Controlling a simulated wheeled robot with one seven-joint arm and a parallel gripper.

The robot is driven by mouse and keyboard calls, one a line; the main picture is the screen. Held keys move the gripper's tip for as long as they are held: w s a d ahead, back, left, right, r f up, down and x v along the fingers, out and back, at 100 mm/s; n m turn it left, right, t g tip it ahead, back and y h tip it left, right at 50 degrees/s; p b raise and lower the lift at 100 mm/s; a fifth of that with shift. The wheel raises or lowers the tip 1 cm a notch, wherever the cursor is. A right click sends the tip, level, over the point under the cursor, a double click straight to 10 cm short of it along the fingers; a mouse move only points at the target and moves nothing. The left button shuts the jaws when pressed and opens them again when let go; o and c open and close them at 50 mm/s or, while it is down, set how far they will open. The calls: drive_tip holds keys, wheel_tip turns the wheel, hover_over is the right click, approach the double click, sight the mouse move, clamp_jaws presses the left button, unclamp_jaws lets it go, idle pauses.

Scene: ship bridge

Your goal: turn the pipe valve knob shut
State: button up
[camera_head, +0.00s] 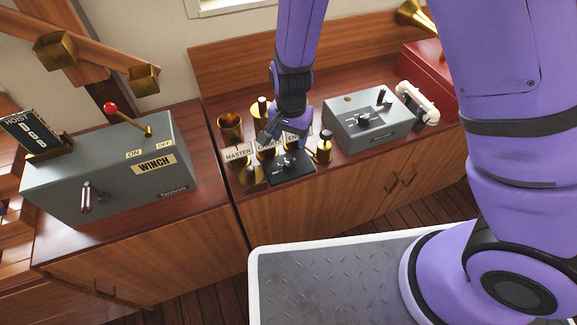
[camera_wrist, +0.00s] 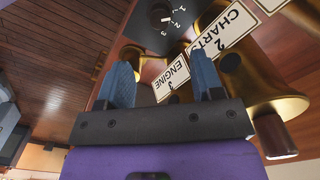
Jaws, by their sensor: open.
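A black knob (camera_head: 289,163) sits on a dark plate (camera_head: 293,178) at the front of the right cabinet top. In the wrist view the knob (camera_wrist: 160,15) shows at the top with a white pointer mark. The numerals 1, 2 and 3 lie around it, and the pointer appears to face 2. My gripper (camera_head: 284,134) is above and behind the plate, among the brass pipes. Its blue fingers (camera_wrist: 166,75) are spread apart with nothing held, and the knob lies beyond them.
A grey box with a dial (camera_head: 366,124) stands to the right, beside a red box (camera_head: 430,69). A grey winch box (camera_head: 110,168) stands on the left cabinet.

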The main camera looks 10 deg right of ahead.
sight(290, 162)
wheel_tip(290, 162, down, 11)
idle(0.6)
drive_tip(key=shift+c, duration=0.2)
drive_tip(key=c, duration=0.9)
